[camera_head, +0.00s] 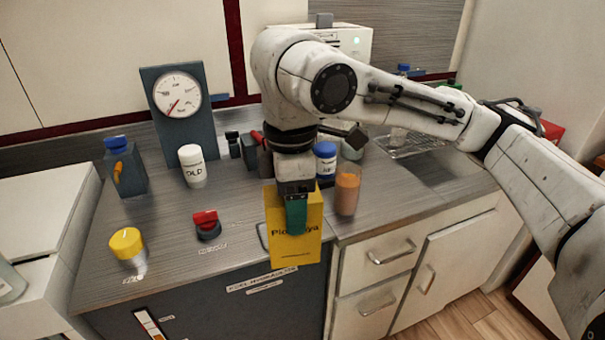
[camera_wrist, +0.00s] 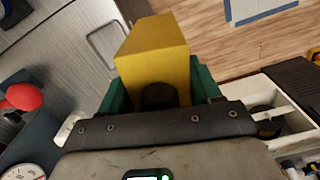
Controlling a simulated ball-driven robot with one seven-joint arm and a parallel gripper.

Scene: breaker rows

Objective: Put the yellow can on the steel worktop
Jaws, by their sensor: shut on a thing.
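The yellow can (camera_head: 285,250) is box-shaped with dark lettering and is upright in the head view. My gripper (camera_head: 296,215), with green fingers, is shut on it from above and hides part of its front. In the wrist view the yellow can (camera_wrist: 155,55) sits between the green fingers of my gripper (camera_wrist: 160,90). The steel worktop (camera_head: 160,240) spans the head view. The can overlaps the worktop's front edge in the picture, and wooden floor shows beyond it in the wrist view. I cannot tell whether its base touches anything.
A red knob (camera_head: 207,220) and a yellow knob (camera_head: 127,243) are left of the can. A jar with orange-brown contents (camera_head: 347,190) and a blue-lidded bottle (camera_head: 325,160) stand close behind right. A white jar (camera_head: 192,166) and a dial gauge (camera_head: 178,95) are farther back.

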